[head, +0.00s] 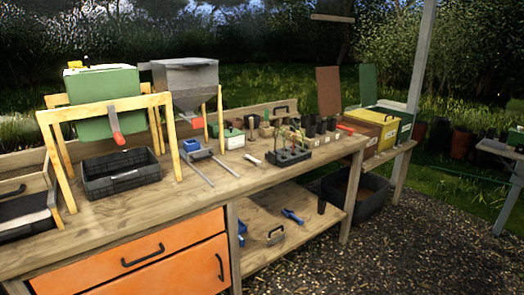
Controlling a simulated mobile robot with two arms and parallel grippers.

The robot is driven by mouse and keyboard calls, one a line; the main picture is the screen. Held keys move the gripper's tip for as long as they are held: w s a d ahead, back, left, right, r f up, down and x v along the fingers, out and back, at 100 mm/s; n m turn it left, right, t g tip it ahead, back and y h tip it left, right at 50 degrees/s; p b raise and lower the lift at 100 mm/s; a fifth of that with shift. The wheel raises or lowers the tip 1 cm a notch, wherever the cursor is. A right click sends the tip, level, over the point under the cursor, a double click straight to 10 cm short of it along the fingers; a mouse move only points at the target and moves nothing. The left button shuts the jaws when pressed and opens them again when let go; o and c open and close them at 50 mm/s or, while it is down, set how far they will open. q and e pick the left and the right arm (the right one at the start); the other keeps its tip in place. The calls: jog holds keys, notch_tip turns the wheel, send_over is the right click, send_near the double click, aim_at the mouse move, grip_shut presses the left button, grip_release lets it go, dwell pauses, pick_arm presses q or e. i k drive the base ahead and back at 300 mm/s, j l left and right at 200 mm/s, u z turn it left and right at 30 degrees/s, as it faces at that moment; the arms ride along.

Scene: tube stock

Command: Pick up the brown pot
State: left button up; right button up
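A reddish-brown pot (462,144) stands on the ground at the right, beyond the bench, with dark pots beside it. Another reddish pot (418,131) stands a little to its left, behind the post. Several small dark pots (311,128) stand at the back of the bench's right end; their exact colour is hard to tell. I cannot tell which of these is the brown pot. Neither of my grippers is in view.
The wooden bench (205,195) holds a black crate (122,173), a grey hopper (188,85), a green box (104,103) on a wooden frame and a seedling tray (288,157). A post (421,60) stands at right. Open gravel (400,245) lies before it.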

aim_at(235, 126)
jog(key=i+l+u, duration=0.1)
jog(key=i+u, duration=0.15)
jog(key=i, duration=1.15)
